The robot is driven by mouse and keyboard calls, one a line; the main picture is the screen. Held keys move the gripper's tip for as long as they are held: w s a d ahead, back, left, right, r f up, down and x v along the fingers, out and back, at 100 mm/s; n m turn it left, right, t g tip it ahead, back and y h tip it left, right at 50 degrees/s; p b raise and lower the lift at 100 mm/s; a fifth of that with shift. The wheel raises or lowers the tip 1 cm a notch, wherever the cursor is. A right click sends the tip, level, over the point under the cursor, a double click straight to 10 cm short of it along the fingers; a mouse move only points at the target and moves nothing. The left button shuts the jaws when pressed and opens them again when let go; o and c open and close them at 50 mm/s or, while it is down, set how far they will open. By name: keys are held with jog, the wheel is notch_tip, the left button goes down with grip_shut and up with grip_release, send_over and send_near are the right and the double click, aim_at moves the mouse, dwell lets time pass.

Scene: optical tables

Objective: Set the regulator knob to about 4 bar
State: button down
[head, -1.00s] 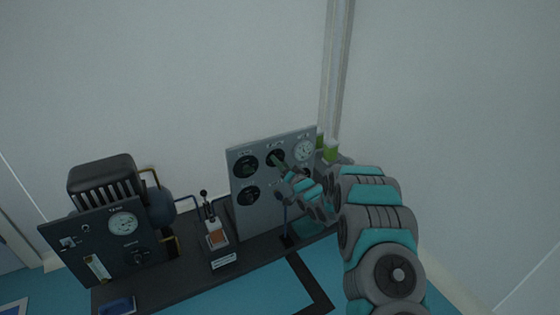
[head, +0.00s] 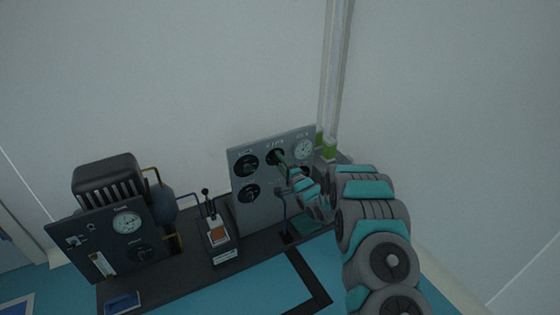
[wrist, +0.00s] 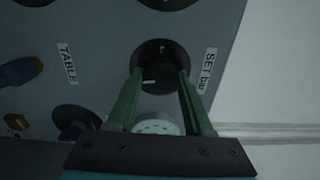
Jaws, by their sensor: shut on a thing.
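The regulator knob (wrist: 158,74) is black and round, on a grey panel (head: 262,206) beside a label reading "SET bar" (wrist: 209,71) in the wrist view. A short white mark shows on the knob, pointing left in that view. My gripper (wrist: 160,72) has its two green fingers on either side of the knob and is shut on it.
Other black dials (head: 246,166) and (head: 249,194) sit left of the knob. A small lever unit (head: 219,236) and a dark tank unit with a gauge (head: 127,222) stand further left.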

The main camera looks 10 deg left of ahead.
jog(key=shift+m, duration=0.9)
jog(key=shift+d, duration=0.1)
jog(key=shift+c, duration=1.5)
grip_release()
jog(key=v, duration=0.7)
jog(key=shift+s+d, duration=0.2)
jog(key=shift+s, duration=0.1)
